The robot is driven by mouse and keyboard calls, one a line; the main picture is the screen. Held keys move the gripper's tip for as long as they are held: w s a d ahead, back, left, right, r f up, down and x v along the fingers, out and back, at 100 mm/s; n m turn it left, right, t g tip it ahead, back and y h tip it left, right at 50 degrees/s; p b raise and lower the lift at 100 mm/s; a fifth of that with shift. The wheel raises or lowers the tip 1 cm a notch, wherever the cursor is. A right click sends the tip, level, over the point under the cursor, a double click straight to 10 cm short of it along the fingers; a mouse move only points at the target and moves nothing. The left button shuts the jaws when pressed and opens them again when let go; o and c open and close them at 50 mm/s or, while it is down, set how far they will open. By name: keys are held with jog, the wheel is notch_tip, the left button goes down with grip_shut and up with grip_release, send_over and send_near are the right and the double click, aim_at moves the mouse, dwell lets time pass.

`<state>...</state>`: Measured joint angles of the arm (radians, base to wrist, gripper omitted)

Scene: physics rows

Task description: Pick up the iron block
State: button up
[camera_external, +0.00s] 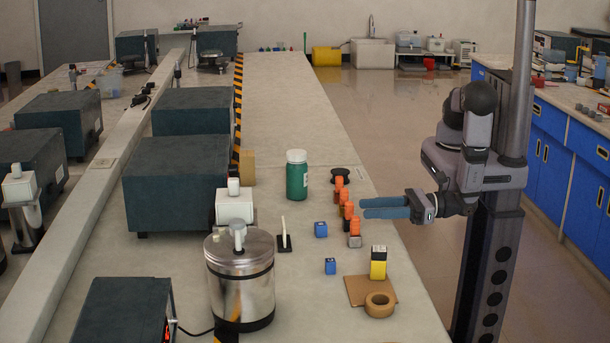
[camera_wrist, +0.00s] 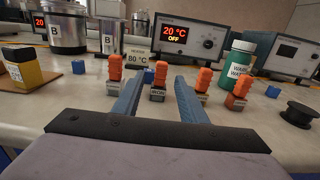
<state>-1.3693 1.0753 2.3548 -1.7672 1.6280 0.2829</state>
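Several small metal blocks with orange tops stand in a row near the table's right edge; the nearest block (camera_external: 355,240) shows its grey base. In the wrist view they are a left block (camera_wrist: 114,75), a second block (camera_wrist: 158,84), a third block (camera_wrist: 203,82) and a right block (camera_wrist: 237,92). Their base labels are too small to read surely, so I cannot tell which is iron. My gripper (camera_external: 364,208) is open and empty, its blue fingers pointing at the row. In the wrist view the second block shows between the fingertips (camera_wrist: 157,79), beyond them.
A green bottle (camera_external: 296,175) and a black spool (camera_external: 341,175) stand behind the row. A steel pot (camera_external: 239,280) stands left. Floor lies beyond the right edge.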

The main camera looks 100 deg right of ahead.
aim_at(353, 209)
jog(key=shift+w+d+r+p, duration=0.1)
jog(key=shift+w+p, duration=0.95)
jog(key=shift+w, duration=2.15)
grip_shut()
